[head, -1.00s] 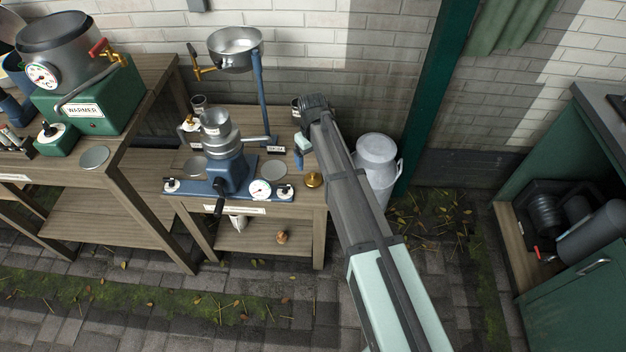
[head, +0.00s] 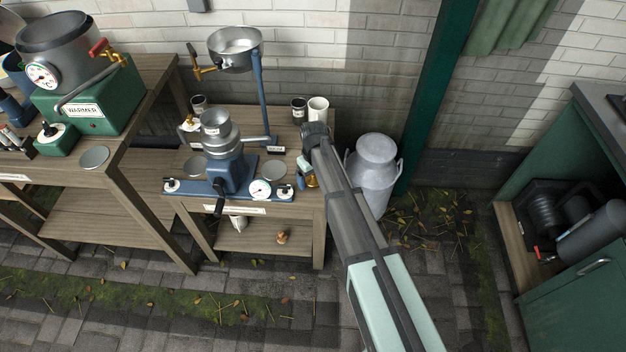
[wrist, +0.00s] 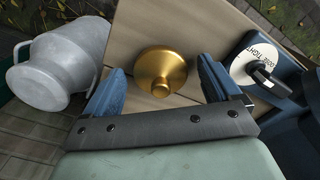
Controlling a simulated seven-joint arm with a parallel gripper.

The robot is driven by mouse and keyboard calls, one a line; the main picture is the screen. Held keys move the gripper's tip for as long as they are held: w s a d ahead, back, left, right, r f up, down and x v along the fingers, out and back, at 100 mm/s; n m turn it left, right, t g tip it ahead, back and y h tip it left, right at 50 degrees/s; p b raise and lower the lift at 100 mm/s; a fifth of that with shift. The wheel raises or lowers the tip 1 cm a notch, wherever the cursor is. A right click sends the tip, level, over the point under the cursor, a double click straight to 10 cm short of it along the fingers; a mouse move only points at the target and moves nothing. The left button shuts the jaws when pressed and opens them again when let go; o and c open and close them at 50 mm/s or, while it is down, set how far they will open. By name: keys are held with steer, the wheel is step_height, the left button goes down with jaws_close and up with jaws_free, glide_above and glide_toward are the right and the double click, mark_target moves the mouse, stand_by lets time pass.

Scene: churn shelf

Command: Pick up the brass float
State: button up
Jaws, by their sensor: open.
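The brass float (wrist: 160,72) is a round gold disc with a small knob, lying on the wooden table top. In the wrist view it sits between and just beyond the two blue fingers of my gripper (wrist: 160,84), which is open and empty. The fingers are on either side of the float, with a gap on both sides; I cannot tell their height above the table. In the head view the float (head: 311,181) is partly hidden behind my gripper (head: 304,172), at the right front of the table.
A blue separator (head: 228,170) with a dial and knobs stands left of the float; its labelled knob (wrist: 262,68) is close to the right finger. A grey milk churn (head: 375,175) stands on the floor to the right. A white cup (head: 318,108) and dark cup (head: 299,108) are behind.

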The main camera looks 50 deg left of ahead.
mark_target(313, 175)
steer(key=shift+f, duration=0.1)
steer(key=shift+c, duration=0.3)
steer(key=c, duration=1.1)
steer(key=shift+o, duration=0.2)
step_height(313, 175, up, 10)
steer(key=shift+r, duration=0.1)
